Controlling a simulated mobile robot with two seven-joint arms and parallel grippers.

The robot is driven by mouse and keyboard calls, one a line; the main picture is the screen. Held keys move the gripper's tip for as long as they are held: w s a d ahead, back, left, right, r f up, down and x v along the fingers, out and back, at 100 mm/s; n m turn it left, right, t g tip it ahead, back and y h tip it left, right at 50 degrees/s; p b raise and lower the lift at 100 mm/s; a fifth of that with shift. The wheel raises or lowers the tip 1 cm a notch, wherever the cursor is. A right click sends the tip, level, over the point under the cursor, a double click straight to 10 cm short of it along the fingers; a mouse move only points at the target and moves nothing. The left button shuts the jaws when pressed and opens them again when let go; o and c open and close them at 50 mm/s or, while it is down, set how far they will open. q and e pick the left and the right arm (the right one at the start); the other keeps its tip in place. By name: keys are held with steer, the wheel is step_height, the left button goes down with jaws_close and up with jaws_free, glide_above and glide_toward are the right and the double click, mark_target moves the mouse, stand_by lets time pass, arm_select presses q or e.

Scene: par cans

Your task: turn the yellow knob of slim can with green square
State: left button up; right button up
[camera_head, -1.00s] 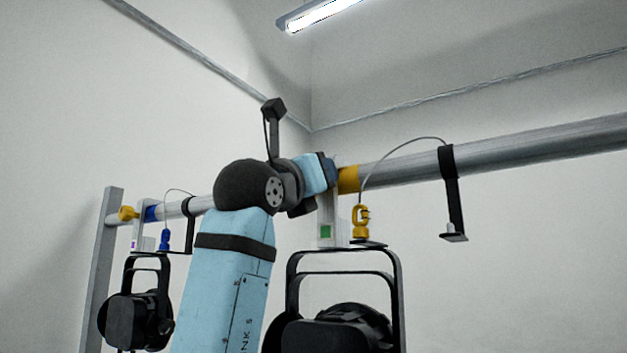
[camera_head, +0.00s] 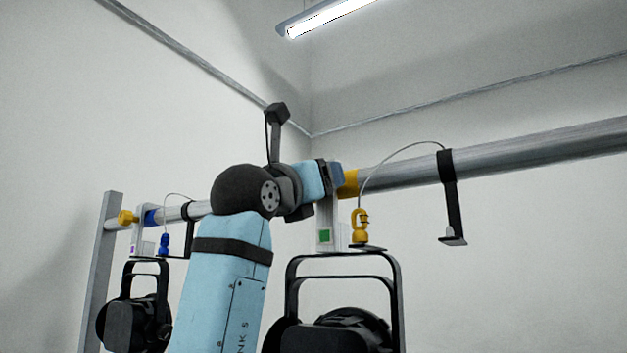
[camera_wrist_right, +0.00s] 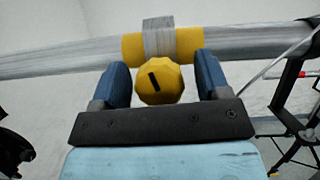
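The slim can with the green square (camera_head: 325,236) hangs from the pipe at centre. Its black body (camera_head: 343,332) is partly cut off below. A yellow collar (camera_head: 350,182) wraps the pipe at its clamp. The yellow knob (camera_wrist_right: 160,83) shows in the right wrist view with a black mark on its face. My right gripper (camera_wrist_right: 162,70) has its two blue fingers on either side of the knob, with a visible gap on each side. In the head view my right gripper (camera_head: 332,174) is at the clamp and hides the knob. My left gripper is not in view.
A yellow safety clip (camera_head: 360,227) and cable hang beside the first clamp. A black hook (camera_head: 451,198) hangs further right on the pipe (camera_head: 520,155).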

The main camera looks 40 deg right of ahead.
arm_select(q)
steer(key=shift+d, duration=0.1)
arm_select(e)
steer(key=shift+a, duration=0.1)
steer(key=shift+s+a+f, duration=0.15)
steer(key=shift+a+f, duration=0.05)
steer(key=shift+a, duration=0.05)
arm_select(q)
steer(key=b, duration=0.3)
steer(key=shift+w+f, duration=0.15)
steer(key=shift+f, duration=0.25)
arm_select(e)
steer(key=v, duration=1.3)
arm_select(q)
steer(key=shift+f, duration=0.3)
